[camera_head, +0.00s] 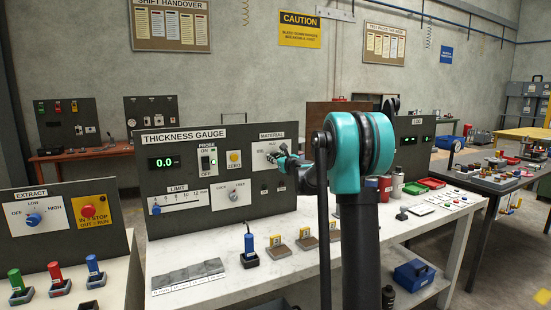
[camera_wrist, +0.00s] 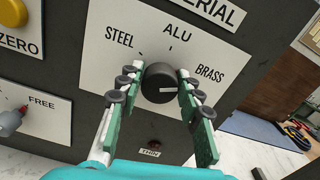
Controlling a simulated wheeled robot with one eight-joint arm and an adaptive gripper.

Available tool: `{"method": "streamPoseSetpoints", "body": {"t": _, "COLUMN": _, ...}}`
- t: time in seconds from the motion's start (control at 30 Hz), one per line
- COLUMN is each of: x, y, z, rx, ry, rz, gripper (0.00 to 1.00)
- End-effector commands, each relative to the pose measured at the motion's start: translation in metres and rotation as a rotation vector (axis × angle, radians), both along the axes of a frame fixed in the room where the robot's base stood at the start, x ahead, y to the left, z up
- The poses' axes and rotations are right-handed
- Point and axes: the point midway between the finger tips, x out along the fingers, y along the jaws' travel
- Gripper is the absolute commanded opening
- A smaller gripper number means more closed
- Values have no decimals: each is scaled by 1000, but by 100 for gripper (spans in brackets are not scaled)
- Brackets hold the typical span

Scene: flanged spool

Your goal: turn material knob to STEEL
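The material knob (camera_wrist: 161,84) is round and black with a short white mark on its face. It sits on a white plate (camera_wrist: 100,55) lettered STEEL at upper left, ALU at top and BRASS at right. The white mark lies level in the wrist view and points right, toward the BRASS side. My gripper (camera_wrist: 160,78) has one green finger on each side of the knob, and both fingertips look in contact with its sides. In the head view my gripper (camera_head: 284,155) is at the MATERIAL plate (camera_head: 265,148) and hides most of the knob.
The thickness gauge panel (camera_head: 160,215) also carries a probe switch (camera_head: 206,162), a yellow ZERO button (camera_head: 234,158), a limit slider (camera_head: 156,209) and a lock/free knob (camera_head: 234,195). A blue-handled probe (camera_head: 249,245) and sample blocks (camera_head: 279,247) stand on the bench in front.

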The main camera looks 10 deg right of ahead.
Motion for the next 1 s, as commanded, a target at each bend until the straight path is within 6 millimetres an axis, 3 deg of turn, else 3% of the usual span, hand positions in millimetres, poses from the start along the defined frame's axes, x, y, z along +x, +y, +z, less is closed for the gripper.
{"method": "streamPoseSetpoints", "body": {"t": 0.03, "x": 0, "y": 0, "z": 0, "rx": 0, "ry": 0, "rz": 0, "gripper": 25}}
{"method": "streamPoseSetpoints", "body": {"t": 0.2, "x": 0, "y": 0, "z": 0, "rx": 0, "ry": 0, "rz": 0, "gripper": 4}}
{"method": "streamPoseSetpoints", "body": {"t": 0.57, "x": 0, "y": 0, "z": 0, "rx": -56, "ry": -18, "rz": 0, "gripper": 4}}
{"method": "streamPoseSetpoints", "body": {"t": 1.0, "x": -1, "y": 1, "z": 0, "rx": -382, "ry": -124, "rz": 0, "gripper": 4}}
